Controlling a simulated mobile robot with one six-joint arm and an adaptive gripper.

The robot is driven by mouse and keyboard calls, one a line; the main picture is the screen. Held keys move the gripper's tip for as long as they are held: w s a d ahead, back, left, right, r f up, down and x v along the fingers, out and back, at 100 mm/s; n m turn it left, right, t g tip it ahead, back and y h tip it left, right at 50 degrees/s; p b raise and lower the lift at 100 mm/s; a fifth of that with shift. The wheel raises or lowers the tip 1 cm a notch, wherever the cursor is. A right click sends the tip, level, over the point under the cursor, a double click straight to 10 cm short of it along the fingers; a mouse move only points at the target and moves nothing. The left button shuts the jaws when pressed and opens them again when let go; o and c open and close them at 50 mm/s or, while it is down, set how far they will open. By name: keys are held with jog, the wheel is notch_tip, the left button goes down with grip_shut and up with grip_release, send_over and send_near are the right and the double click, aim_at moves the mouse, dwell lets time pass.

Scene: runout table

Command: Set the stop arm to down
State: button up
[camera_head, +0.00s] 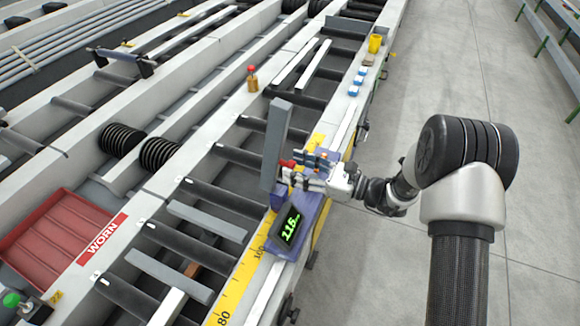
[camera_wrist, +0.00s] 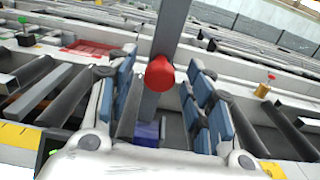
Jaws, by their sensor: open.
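The stop arm (camera_head: 275,145) is a grey bar standing upright, a little tilted, on a blue-purple carriage (camera_head: 312,207) at the runout's right edge. It also shows in the wrist view (camera_wrist: 171,28), rising out of the top of the picture. Its red knob (camera_wrist: 160,74) faces my wrist camera; in the head view the knob (camera_head: 288,164) shows just left of my fingers. My gripper (camera_head: 303,165) is open, with its blue-padded fingers on either side of the knob in the wrist view. I cannot tell whether they touch it.
A display (camera_head: 290,228) with green digits sits on the carriage, above a yellow scale (camera_head: 238,283). A red tray (camera_head: 45,240) marked WORN lies at left. Grey bars lie across the black rollers. A red-topped post (camera_head: 252,79) stands farther back.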

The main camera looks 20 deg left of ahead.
aim_at(281, 156)
jog(key=shift+w+a, duration=0.1)
jog(key=shift+a, duration=1.1)
jog(key=shift+c, duration=0.3)
grip_shut()
